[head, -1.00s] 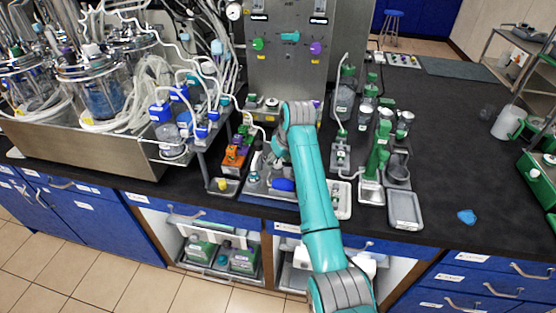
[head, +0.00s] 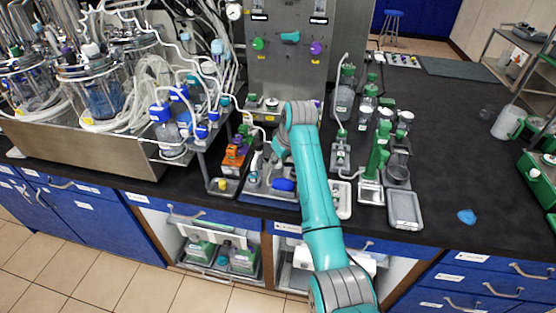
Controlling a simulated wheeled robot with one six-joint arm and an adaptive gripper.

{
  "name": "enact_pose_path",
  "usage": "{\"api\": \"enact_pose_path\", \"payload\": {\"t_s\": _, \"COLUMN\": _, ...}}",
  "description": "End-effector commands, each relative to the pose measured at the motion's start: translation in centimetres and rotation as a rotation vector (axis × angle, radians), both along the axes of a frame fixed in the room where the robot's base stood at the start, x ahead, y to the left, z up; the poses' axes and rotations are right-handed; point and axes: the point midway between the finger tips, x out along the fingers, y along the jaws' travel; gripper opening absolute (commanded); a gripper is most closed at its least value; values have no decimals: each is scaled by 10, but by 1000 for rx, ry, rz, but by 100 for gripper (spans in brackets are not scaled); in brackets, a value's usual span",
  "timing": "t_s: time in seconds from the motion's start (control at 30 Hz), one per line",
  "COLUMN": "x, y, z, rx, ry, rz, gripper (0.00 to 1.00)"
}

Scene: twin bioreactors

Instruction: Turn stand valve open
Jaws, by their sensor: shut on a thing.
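My teal arm reaches up from the bottom of the head view, and its grey-banded wrist is bent over the middle of the bench. My gripper (head: 268,160) is at the wrist's left end, low above the shallow tray. It is small and partly hidden by my wrist. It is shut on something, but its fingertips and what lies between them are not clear. I cannot single out the stand valve for certain.
A steel panel (head: 270,75) with a teal handle (head: 290,37) and green and purple knobs stands behind. An orange device (head: 234,157) is close on the left. Green-capped bottles (head: 347,75) and a grey tray (head: 405,209) are on the right. The bench further right is mostly clear.

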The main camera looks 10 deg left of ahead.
Motion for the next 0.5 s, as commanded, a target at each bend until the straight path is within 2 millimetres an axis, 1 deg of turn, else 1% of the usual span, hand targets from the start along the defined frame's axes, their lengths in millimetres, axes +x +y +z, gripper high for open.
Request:
{"api": "enact_pose_path", "payload": {"t_s": 0.27, "x": 1, "y": -1, "z": 0, "rx": 1, "ry": 1, "rz": 199, "gripper": 0}}
{"api": "enact_pose_path", "payload": {"t_s": 0.5, "x": 3, "y": -1, "z": 1, "rx": 0, "ry": 0, "rz": 428, "gripper": 0}}
